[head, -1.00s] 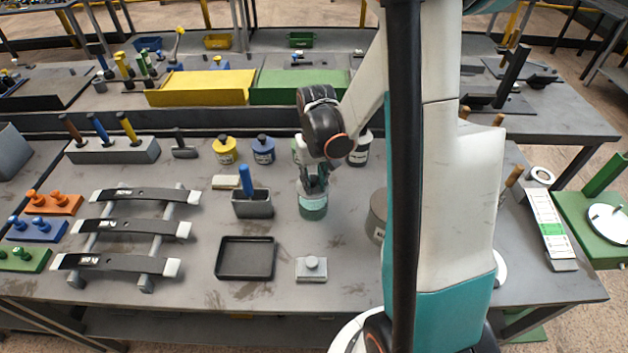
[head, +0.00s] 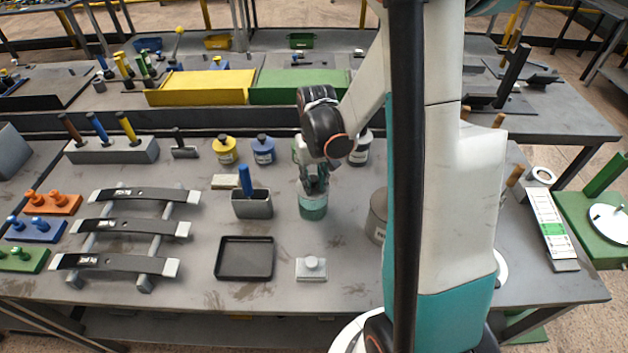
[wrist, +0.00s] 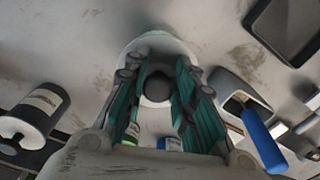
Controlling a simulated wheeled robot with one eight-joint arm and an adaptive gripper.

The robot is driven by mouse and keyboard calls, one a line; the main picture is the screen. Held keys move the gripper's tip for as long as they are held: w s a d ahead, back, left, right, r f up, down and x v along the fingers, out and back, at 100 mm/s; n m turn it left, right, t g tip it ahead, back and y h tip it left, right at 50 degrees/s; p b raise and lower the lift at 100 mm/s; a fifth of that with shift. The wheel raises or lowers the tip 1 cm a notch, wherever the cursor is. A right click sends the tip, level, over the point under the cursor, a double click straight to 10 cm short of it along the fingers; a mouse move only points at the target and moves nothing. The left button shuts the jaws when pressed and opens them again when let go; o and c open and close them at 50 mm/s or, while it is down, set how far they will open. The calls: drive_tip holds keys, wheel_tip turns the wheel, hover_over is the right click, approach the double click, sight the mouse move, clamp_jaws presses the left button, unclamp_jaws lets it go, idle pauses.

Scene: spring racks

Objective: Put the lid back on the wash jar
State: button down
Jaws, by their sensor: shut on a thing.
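The wash jar, a short round vessel with a teal-green body (head: 313,212), stands upright on the grey bench in the middle of the head view. My gripper (head: 314,184) points down directly over it. In the wrist view the teal fingers (wrist: 158,85) are closed on both sides of a dark round knob (wrist: 157,88), which looks like the lid's. The jar's pale, green-edged rim (wrist: 150,40) shows behind the knob. The fingers hide most of the lid, and I cannot tell whether it sits fully on the rim.
A grey holder with a blue-handled tool (head: 251,205) stands just left of the jar. A black tray (head: 244,258) and a grey knobbed block (head: 312,269) lie nearer the front. A grey canister (head: 377,216) is at right. Yellow (head: 225,151) and blue (head: 263,150) pots stand behind.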

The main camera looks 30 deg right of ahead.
idle(0.9)
drive_tip(key=c, duration=0.8)
unclamp_jaws()
drive_tip(key=shift+o, duration=0.2)
drive_tip(key=shift+r+p, duration=2.1)
drive_tip(key=shift+r, duration=1.4)
drive_tip(key=shift+c, duration=0.6)
clamp_jaws()
drive_tip(key=shift+f, duration=0.15)
drive_tip(key=shift+f+b, duration=0.35)
drive_tip(key=shift+b, duration=0.05)
